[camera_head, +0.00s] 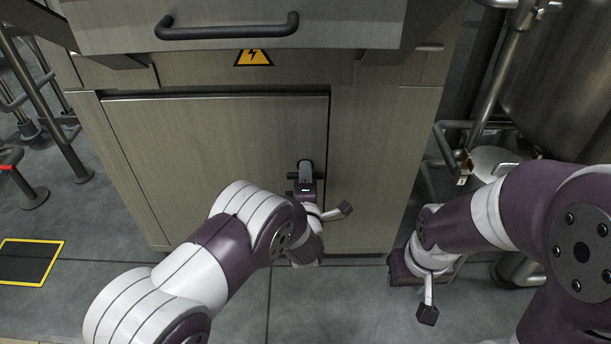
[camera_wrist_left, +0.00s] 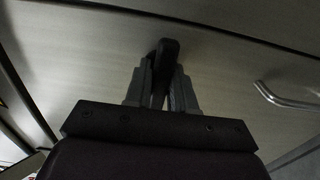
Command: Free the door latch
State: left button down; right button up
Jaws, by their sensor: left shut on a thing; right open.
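The door latch (camera_head: 291,175) is a small dark bar at the right edge of the metal cabinet door (camera_head: 190,150) in the head view. My left gripper (camera_head: 306,172) is at the latch, pointing at the door face, and is shut on it. In the left wrist view both fingers of the left gripper (camera_wrist_left: 160,85) stand on either side of the dark latch handle (camera_wrist_left: 167,50). The door appears closed, flush in its frame. My right gripper (camera_head: 397,268) is low, right of the cabinet, empty and apart from the door; its fingertips are mostly hidden.
Above the door are a yellow warning triangle (camera_head: 254,58) and a protruding drawer front with a black handle (camera_head: 228,27). Steel pipes and a tank (camera_head: 560,80) stand at the right. The grey floor (camera_head: 340,300) before the cabinet is clear.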

dwell(0.4)
pick_arm(q)
jog(key=c, duration=1)
grip_release()
jog(key=shift+c, duration=0.2)
jog(key=shift+s, duration=0.1)
jog(key=s+p, duration=0.5)
jog(key=s, duration=0.7)
jog(key=shift+s, duration=0.25)
